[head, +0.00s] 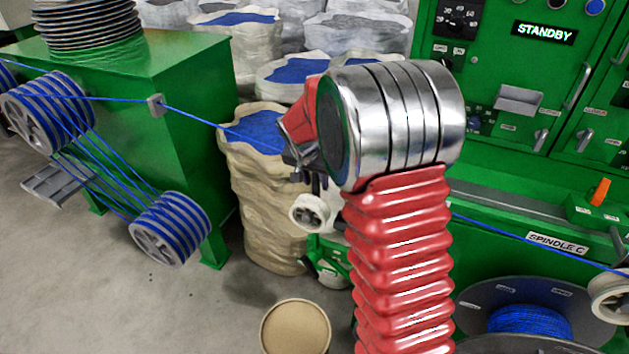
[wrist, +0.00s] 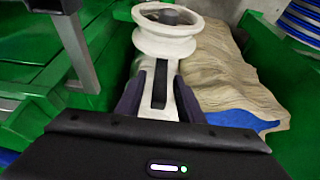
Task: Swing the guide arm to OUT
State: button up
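The guide arm is a pale bar (wrist: 147,107) with a dark strip along it and a cream grooved roller (wrist: 168,38) at its far end. In the head view the roller (head: 309,212) shows just below my gripper (head: 303,163), left of my red bellows arm. In the wrist view my gripper's dark fingers (wrist: 160,95) lie along both sides of the bar, and the bar fills the space between them. My gripper looks shut on the guide arm. No OUT mark can be read, and the arm's pivot is hidden.
Blue cable (head: 190,114) runs from rollers at the left past my arm towards SPINDLE C (head: 557,243). Cream sacks (head: 262,190) stand behind my gripper. A cardboard drum (head: 296,328) is on the floor. The green cabinet's display (head: 545,33) reads STANDBY.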

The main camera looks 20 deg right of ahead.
jog(key=shift+c, duration=0.4)
grip_shut()
jog(key=shift+a, duration=0.15)
dwell(0.4)
